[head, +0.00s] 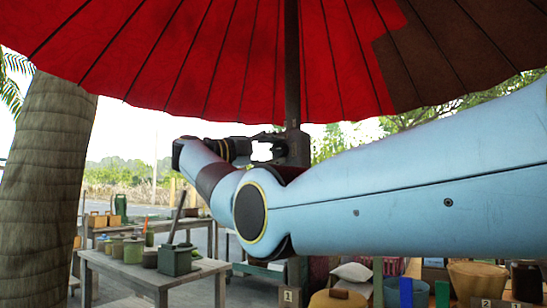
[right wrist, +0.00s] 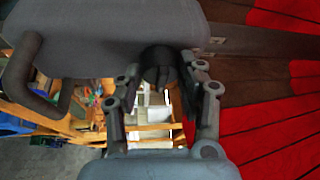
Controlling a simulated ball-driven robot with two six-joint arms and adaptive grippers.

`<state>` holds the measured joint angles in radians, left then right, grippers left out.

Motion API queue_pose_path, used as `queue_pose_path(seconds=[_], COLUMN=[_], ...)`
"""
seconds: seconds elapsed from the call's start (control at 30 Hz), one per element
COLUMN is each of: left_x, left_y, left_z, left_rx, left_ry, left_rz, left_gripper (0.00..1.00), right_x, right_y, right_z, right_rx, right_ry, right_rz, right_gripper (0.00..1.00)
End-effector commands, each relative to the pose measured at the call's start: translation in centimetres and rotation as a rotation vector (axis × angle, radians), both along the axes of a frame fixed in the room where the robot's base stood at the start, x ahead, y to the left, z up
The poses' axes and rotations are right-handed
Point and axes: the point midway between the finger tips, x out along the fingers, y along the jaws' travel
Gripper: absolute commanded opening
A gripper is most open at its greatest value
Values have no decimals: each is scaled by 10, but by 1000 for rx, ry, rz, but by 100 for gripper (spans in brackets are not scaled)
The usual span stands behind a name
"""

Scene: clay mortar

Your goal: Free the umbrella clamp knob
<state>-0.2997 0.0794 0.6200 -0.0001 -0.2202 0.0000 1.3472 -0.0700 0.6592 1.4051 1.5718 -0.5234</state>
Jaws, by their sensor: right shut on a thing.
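The red umbrella (head: 230,60) spreads overhead on a dark upright pole (head: 291,60). A dark grey clamp (head: 298,148) sits on the pole below the canopy. My right gripper (head: 272,138) reaches the clamp from its left side. In the right wrist view, the gripper (right wrist: 160,78) has its two fingers on either side of a dark, round knob (right wrist: 158,62) and is shut on it. The knob sits against the grey clamp body (right wrist: 110,35), which has a bent bar handle (right wrist: 36,70) at left. My left gripper is not in view.
A wooden table (head: 150,277) with green pots (head: 133,250) and a green box (head: 177,258) stands at lower left. A thick palm trunk (head: 45,180) rises at far left. Baskets (head: 477,280) and a cushion (head: 352,272) lie low behind my right arm.

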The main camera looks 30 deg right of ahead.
Motion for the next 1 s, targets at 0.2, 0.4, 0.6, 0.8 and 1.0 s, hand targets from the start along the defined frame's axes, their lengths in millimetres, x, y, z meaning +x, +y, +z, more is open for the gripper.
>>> queue_pose_path(seconds=[0.2, 0.4, 0.6, 0.8, 1.0], left_x=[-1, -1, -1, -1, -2], left_y=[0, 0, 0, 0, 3], left_z=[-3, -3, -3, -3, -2], left_rx=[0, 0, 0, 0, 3], left_ry=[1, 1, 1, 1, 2], left_rz=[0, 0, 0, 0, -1], left_gripper=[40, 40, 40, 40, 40], right_x=[0, 0, 0, 0, 0], right_y=[0, 0, 0, 0, 1], right_z=[0, 1, 1, 0, 0], right_rx=[10, 11, 11, 11, 11], right_ry=[-25, -28, -27, -26, -25], right_rz=[1, 1, 1, 0, 0], right_gripper=[6, 6, 44, 61, 61])
